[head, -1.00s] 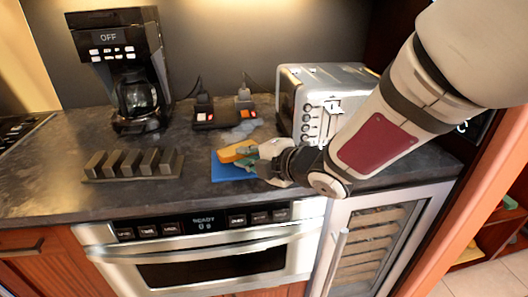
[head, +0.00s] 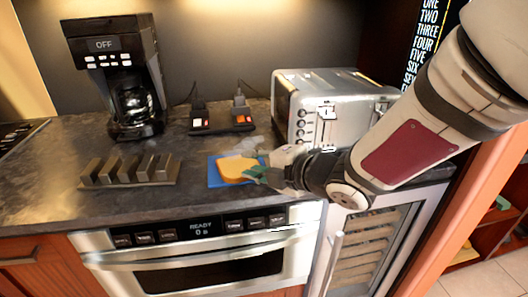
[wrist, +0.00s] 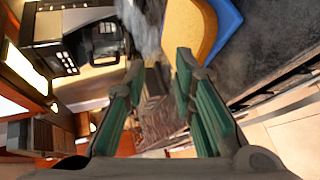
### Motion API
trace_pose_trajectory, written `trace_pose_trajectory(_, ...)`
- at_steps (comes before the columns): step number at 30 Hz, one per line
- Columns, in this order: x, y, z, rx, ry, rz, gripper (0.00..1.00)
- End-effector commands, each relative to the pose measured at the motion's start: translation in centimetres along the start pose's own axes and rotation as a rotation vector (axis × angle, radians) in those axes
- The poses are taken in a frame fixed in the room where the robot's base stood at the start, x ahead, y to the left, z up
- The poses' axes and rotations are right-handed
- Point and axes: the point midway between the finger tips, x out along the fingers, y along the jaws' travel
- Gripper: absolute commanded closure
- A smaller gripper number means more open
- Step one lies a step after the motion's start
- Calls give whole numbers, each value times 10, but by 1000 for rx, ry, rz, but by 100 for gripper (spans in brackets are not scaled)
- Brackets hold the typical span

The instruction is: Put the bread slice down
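The bread slice (head: 236,170), tan with an orange-brown crust, lies flat on the blue board (head: 212,173) on the counter. My gripper (head: 261,170) is low at the right edge of the slice, its green-padded fingers beside it. In the wrist view the fingers of my gripper (wrist: 159,65) are spread apart with nothing between them. The bread slice (wrist: 189,28) shows beyond the right fingertip there, close to it or touching; I cannot tell which. The blue board (wrist: 229,22) shows past its edge.
A silver toaster (head: 322,105) stands behind my gripper. A coffee maker (head: 125,75) and a dark slotted rack (head: 130,172) are to the left. Plugged-in cords sit on a black outlet block (head: 220,121) behind the board. A microwave drawer (head: 205,258) is below the counter front.

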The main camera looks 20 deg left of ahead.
Motion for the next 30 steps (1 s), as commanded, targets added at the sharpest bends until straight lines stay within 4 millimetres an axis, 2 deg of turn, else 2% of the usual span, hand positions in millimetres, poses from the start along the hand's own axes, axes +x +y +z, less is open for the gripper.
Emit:
trace_pose_trajectory(9,-33,1,0,0,-1,1,76)
trace_pose_trajectory(21,-38,0,0,0,1,0,76)
trace_pose_trajectory(23,-41,4,-1,0,0,0,76)
trace_pose_trajectory(30,-70,38,-2,-2,-1,2,76)
